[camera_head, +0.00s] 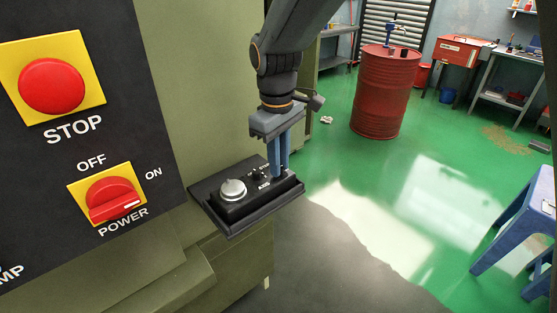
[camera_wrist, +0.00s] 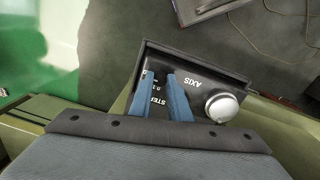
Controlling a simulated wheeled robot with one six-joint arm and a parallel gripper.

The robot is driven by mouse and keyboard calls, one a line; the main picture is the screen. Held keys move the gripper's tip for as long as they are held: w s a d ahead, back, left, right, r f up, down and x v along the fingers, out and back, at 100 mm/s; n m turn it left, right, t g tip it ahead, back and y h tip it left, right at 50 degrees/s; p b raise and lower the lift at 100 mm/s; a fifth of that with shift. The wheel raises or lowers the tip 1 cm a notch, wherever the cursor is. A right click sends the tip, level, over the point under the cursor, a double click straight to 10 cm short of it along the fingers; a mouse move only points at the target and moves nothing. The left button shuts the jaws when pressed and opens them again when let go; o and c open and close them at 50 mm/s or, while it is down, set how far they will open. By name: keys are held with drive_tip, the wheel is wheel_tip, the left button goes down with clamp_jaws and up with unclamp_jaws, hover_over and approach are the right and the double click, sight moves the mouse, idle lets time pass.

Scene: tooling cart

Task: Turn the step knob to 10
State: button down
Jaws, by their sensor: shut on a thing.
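A small black control box (camera_head: 226,212) sits on a dark tray-like shelf on the side of the olive machine. It carries a large silver dial (camera_head: 232,190) and small black controls with white labels. In the wrist view, the silver dial (camera_wrist: 221,107) is right of the fingers, and the AXIS and STEP lettering shows on the box face (camera_wrist: 203,93). My gripper (camera_head: 279,176) points down at the far end of the box. Its blue fingers (camera_wrist: 160,76) are close together at the STEP lettering, shut on the step knob. The fingers hide the knob, so its setting cannot be read.
The machine panel on the left has a red STOP button (camera_head: 51,86) and a red POWER knob (camera_head: 112,199). A red drum (camera_head: 385,92) stands behind on the green floor. A blue stool (camera_head: 520,225) is at the right.

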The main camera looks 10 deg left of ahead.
idle(0.3)
drive_tip(key=c, duration=1.7)
unclamp_jaws()
drive_tip(key=shift+o, duration=0.2)
drive_tip(key=shift+r, duration=0.1)
wheel_tip(320, 180, up, 8)
drive_tip(key=b, duration=0.2)
drive_tip(key=shift+s+b, duration=0.1)
drive_tip(key=shift+b, duration=0.2)
drive_tip(key=shift+f, duration=0.2)
